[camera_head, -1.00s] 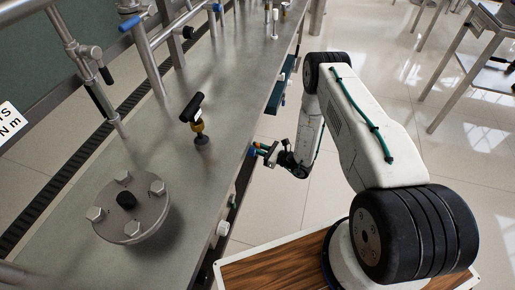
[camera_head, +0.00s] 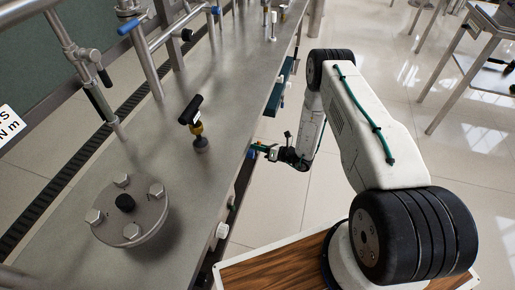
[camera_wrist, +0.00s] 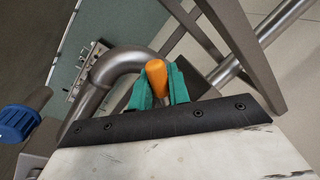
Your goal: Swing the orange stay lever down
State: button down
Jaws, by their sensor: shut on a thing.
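The orange stay lever (camera_wrist: 156,76) shows in the wrist view as a rounded orange grip between the two green fingers of my gripper (camera_wrist: 157,88). The fingers are closed on it from both sides, and its end sticks out past them. The rest of the lever is hidden behind the fingers and the black gripper plate. In the head view my gripper (camera_head: 260,149) is beside the front edge of the steel bench, below its top. The lever cannot be made out clearly there.
The steel bench (camera_head: 75,245) carries a bolted round flange (camera_head: 150,222) and a black T-handle (camera_head: 190,110). In the wrist view a bent steel pipe (camera_wrist: 110,66), a blue knob (camera_wrist: 17,122) and grey frame bars are near the gripper. Open tiled floor lies to the right.

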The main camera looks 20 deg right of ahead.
jog(key=m, duration=0.1)
jog(key=f+m, duration=0.1)
jog(key=w+m+g, duration=0.1)
jog(key=shift+d+f+m, duration=0.15)
jog(key=shift+d+m, duration=0.25)
jog(key=shift+w+d+f+m+g, duration=0.1)
jog(key=shift+f+m+g, duration=0.15)
jog(key=shift+m, duration=0.45)
jog(key=shift+w+d+f+m+g, duration=0.15)
jog(key=shift+f+m, duration=0.15)
jog(key=shift+m, duration=0.4)
jog(key=shift+s+a, duration=0.1)
jog(key=c, duration=1.4)
grip_release()
